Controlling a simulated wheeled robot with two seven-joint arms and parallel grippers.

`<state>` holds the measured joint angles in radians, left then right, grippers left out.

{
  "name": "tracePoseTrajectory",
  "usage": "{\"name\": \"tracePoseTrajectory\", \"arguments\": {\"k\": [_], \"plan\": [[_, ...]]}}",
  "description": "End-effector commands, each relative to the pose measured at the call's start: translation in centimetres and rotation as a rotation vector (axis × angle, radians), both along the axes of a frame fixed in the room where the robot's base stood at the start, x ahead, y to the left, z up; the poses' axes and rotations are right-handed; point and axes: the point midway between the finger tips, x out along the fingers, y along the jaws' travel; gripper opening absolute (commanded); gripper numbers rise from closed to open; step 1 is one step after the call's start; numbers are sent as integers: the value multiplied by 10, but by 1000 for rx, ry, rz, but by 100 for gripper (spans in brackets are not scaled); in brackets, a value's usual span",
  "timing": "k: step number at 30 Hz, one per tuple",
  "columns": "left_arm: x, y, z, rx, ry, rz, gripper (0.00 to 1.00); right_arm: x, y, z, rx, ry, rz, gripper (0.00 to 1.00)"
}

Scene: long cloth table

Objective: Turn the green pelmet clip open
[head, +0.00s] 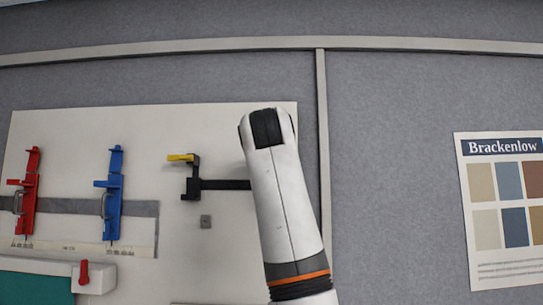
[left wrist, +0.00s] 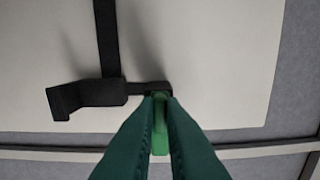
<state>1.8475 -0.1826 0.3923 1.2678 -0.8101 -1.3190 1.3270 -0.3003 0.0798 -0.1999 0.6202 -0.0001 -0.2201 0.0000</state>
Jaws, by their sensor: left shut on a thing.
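The green pelmet clip (left wrist: 160,138) shows in the left wrist view as a bright green lever beside the end of a black bracket (left wrist: 98,93). My left gripper (left wrist: 160,102), with dark green fingers, is shut on this lever, one finger on each side. The fingers cover part of the lever. In the head view my white arm hides the green clip and the gripper. A black bar (head: 225,184) runs behind that arm from another black bracket with a yellow lever (head: 181,158). My right gripper is in neither view.
A red clip (head: 30,195) and a blue clip (head: 114,190) stand on the pale board (head: 240,130) at left. A white block with a red knob (head: 84,272) is below them. A colour chart (head: 505,205) hangs on the grey wall at right.

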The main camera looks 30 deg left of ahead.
Motion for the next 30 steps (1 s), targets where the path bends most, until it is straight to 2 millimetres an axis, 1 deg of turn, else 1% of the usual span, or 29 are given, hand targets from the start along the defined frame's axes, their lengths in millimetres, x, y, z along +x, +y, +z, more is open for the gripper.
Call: {"name": "tracePoseTrajectory", "arguments": {"k": [6, 19, 20, 21, 23, 30], "plan": [[0, 0, 0, -36, -21, 1, 0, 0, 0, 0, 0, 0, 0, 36], [0, 0, 0, -41, -24, 0, 0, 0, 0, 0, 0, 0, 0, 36], [0, 0, 0, -41, -24, 0, 14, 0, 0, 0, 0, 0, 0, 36], [0, 0, 0, -41, -24, 0, 20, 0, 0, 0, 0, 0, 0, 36], [0, 0, 0, -41, -24, 0, 30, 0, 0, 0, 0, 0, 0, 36], [0, 0, 0, -40, -23, 0, 31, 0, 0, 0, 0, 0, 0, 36]]}}
